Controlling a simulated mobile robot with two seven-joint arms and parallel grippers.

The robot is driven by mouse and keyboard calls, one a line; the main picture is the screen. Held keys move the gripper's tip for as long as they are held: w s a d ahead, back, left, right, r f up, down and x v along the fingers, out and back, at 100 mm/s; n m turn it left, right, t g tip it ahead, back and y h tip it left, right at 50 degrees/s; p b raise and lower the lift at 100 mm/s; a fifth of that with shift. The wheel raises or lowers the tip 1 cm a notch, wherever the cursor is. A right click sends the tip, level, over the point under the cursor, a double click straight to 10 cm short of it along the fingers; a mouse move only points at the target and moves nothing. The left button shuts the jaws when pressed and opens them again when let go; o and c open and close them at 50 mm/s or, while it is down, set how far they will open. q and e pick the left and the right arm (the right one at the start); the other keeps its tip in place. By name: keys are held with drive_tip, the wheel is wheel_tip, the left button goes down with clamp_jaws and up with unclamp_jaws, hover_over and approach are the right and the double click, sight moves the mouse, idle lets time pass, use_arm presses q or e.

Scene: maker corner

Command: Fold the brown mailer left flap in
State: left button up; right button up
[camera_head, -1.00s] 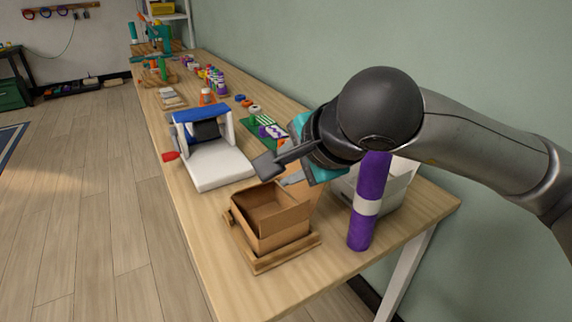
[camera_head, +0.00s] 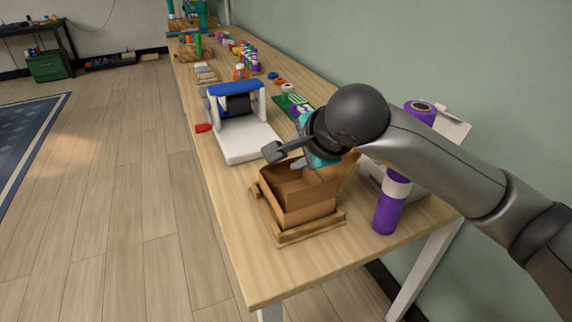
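The brown mailer (camera_head: 305,214) is an open cardboard box, sitting upright in a low wooden frame (camera_head: 318,233) near the table's near end. A tan panel (camera_head: 346,171) stands up and leans outward at its right side. Its left edge shows just below my fingers; I cannot make out a separate left flap clearly. My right gripper (camera_head: 287,158) is over the far left part of the box, its two dark fingers apart with nothing visible between them. I cannot tell whether a finger touches the cardboard. My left gripper is not in view.
A white device with a blue top (camera_head: 237,88) stands behind the box on the left. A purple roll with a white band (camera_head: 387,215) stands right of the box, near a pale container (camera_head: 374,181). Small colourful items fill the far table. The near table corner is bare.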

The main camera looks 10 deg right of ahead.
sight(286, 160)
drive_tip(key=b+x, duration=0.1)
drive_tip(key=x, duration=0.3)
drive_tip(key=shift+w+f, duration=0.1)
drive_tip(key=shift+f, duration=0.15)
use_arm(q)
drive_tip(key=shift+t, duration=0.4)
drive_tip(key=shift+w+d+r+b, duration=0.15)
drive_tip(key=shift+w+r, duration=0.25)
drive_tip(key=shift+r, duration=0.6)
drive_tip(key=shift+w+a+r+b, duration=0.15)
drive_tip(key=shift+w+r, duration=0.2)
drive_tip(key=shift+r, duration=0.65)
use_arm(e)
drive_tip(key=shift+x, duration=0.95)
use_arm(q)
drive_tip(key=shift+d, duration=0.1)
use_arm(e)
drive_tip(key=shift+a+r, duration=0.1)
clamp_jaws()
